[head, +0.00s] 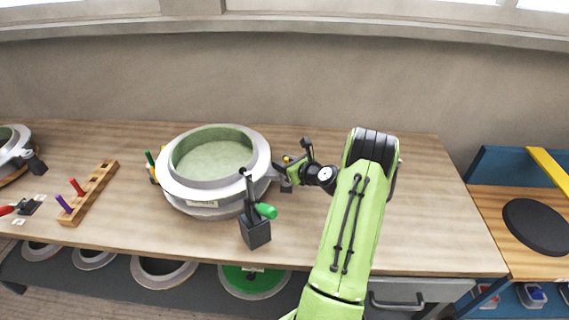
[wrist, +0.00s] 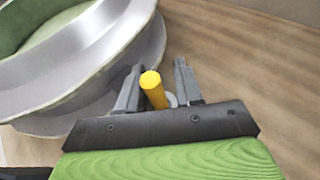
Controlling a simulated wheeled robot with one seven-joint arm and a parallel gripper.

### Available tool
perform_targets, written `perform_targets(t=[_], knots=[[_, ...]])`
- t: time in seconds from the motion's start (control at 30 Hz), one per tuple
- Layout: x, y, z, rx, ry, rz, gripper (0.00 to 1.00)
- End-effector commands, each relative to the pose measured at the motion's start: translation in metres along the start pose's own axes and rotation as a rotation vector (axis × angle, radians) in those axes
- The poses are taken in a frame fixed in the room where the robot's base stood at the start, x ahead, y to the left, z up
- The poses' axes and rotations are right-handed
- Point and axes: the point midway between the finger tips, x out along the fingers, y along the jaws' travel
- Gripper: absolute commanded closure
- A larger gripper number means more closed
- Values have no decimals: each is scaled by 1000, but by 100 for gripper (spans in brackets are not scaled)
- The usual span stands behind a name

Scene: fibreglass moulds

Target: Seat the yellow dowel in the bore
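The yellow dowel (wrist: 152,84) shows in the wrist view between the two fingers of my gripper (wrist: 158,86). The fingers are apart, with a clear gap between the dowel and the right finger; the dowel is closer to the left finger. A pale grey rounded edge (wrist: 171,100) shows beside the dowel's lower part; I cannot tell whether this is the bore's rim. The dowel's foot is hidden behind the gripper body. In the head view my gripper (head: 291,170) is at the right side of the grey round mould (head: 178,184), with a small yellow spot (head: 286,158) by it.
A dark clamp with a green handle (head: 265,211) stands at the mould's front right. A wooden rack (head: 98,187) with a purple peg (head: 63,203) and a red peg (head: 76,186) lies left. Another mould (head: 12,137) is far left. The table right of my arm is clear.

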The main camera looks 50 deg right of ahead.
Motion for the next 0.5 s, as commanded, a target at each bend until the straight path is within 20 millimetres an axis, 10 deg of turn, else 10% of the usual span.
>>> perform_targets(t=[0.5], knots=[[-107,1,1,8,24,7,54]])
